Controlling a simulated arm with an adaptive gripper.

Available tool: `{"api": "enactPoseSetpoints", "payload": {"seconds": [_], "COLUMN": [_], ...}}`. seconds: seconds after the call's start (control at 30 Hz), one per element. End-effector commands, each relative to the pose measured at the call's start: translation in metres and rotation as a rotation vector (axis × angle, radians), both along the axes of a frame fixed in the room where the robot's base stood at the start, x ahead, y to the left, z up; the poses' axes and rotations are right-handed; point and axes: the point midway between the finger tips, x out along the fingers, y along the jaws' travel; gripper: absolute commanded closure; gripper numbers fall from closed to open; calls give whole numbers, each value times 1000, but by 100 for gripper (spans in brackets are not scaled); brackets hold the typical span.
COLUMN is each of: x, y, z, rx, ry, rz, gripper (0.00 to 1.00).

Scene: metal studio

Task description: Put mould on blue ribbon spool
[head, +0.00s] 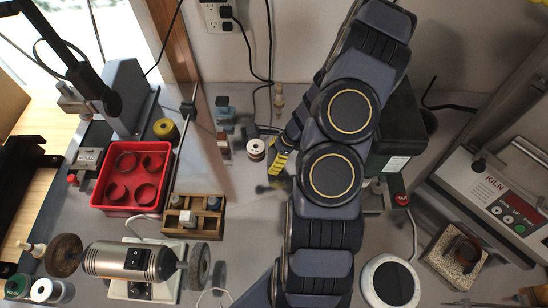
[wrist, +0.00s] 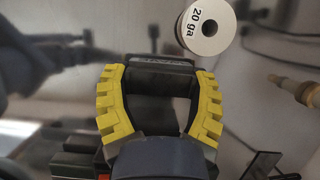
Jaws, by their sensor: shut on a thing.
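My gripper (head: 280,164) is over the bench right of the white spool, its yellow fingers partly covered by my arm in the head view. In the wrist view my gripper (wrist: 161,76) is shut on a dark, block-like thing (wrist: 160,82) between its fingertips. It may be the mould, but its shape is mostly hidden. A spool with white ends and dark bluish winding (head: 52,291) is at the bottom left of the head view, far from my gripper. It may be the blue ribbon spool; its colour is hard to tell.
The white spool (head: 256,148), marked 20 ga (wrist: 205,27), is close to my gripper. A green spool (head: 18,287) is beside the bluish one.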

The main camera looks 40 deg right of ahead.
Motion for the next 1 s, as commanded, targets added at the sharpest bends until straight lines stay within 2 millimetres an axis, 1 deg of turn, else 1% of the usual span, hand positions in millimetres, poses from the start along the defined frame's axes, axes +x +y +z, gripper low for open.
{"api": "enactPoseSetpoints", "payload": {"seconds": [0.17, 0.4, 0.5, 0.63, 0.87, 0.97, 1.0], "x": [0, 0, 0, 0, 0, 0, 0], "y": [-1, -2, -1, -1, -1, -1, -2], "z": [23, 62, 75, 86, 94, 103, 110], "rx": [-4, -9, -4, -5, -2, -3, -5], "ry": [0, -2, 0, -1, 0, -1, -1], "rz": [0, -1, 0, -2, -2, -1, -2], "gripper": [71, 71, 71, 71, 71, 71, 71]}}
